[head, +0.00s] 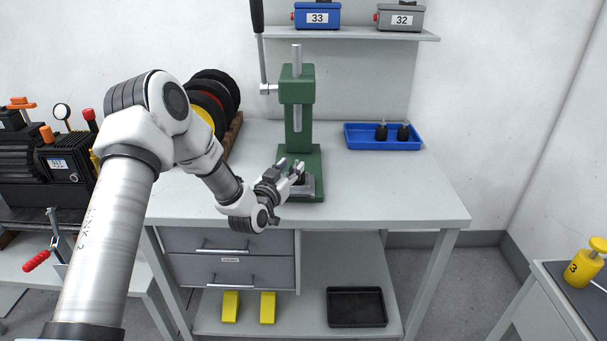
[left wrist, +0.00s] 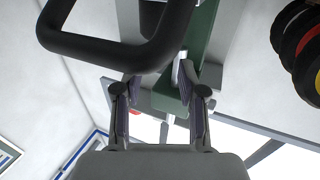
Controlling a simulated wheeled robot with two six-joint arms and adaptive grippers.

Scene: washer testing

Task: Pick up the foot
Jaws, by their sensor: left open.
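Two black feet with metal studs, one (head: 381,132) left of the other (head: 403,131), stand upright in the blue tray (head: 357,144) on the bench. My left gripper (head: 292,168) is open at the base of the green press (head: 297,118), left of and apart from the tray. A small dark piece (head: 302,180) shows on the press's grey plate (head: 308,190), partly hidden by the fingers; I cannot tell whether it is a foot. In the left wrist view both fingers (left wrist: 159,108) are spread, with no foot clearly visible between them. My right gripper is not in view.
The press has a long lever (head: 260,50) on its left. Weight discs (head: 212,100) stand in a rack at the bench's back left. A shelf (head: 350,34) holds blue and grey boxes above. The bench's right front (head: 400,190) is clear. A black loop (left wrist: 110,50) crosses the left wrist view.

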